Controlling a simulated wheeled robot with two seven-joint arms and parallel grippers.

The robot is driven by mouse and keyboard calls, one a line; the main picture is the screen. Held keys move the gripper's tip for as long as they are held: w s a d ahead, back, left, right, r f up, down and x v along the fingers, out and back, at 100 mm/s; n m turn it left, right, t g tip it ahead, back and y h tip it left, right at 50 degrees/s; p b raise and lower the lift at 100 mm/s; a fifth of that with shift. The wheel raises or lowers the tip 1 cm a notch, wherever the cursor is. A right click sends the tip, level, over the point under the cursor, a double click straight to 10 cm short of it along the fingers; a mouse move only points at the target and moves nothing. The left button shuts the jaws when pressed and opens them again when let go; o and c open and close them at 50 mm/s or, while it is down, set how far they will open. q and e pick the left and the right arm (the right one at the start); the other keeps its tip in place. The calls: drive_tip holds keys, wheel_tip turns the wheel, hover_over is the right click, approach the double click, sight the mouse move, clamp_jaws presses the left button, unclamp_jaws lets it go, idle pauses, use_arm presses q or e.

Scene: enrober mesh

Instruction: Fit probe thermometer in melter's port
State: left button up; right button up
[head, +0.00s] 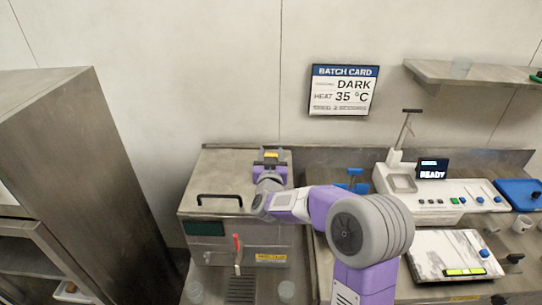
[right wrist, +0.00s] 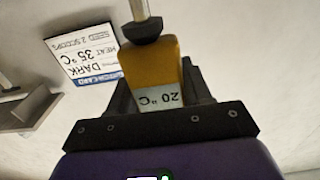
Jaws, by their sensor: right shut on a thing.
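The melter (head: 216,228) is a steel box with a black lid handle (head: 219,199), a dark display and a red-handled tap on its front. My right gripper (head: 271,161) is above the back right of the melter's top. In the right wrist view it is shut on the probe thermometer (right wrist: 150,65), which has an orange-yellow body, a label reading 20 °C, a dark collar and a metal stem (right wrist: 138,8). A bit of the thermometer (head: 271,154) shows in the head view. The port and the stem's tip are hidden. My left gripper is not in view.
A tall steel cabinet (head: 75,170) stands left. Right of the melter are a white machine (head: 440,203) with a READY screen (head: 432,169), a marbled slab (head: 455,255) and a blue tray (head: 520,194). Clear cups stand before the melter. A batch card (head: 343,90) hangs on the wall.

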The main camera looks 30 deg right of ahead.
drive_tip(key=shift+f+b, duration=1.8)
drive_tip(key=shift+f, duration=0.3)
drive_tip(key=shift+r, duration=0.2)
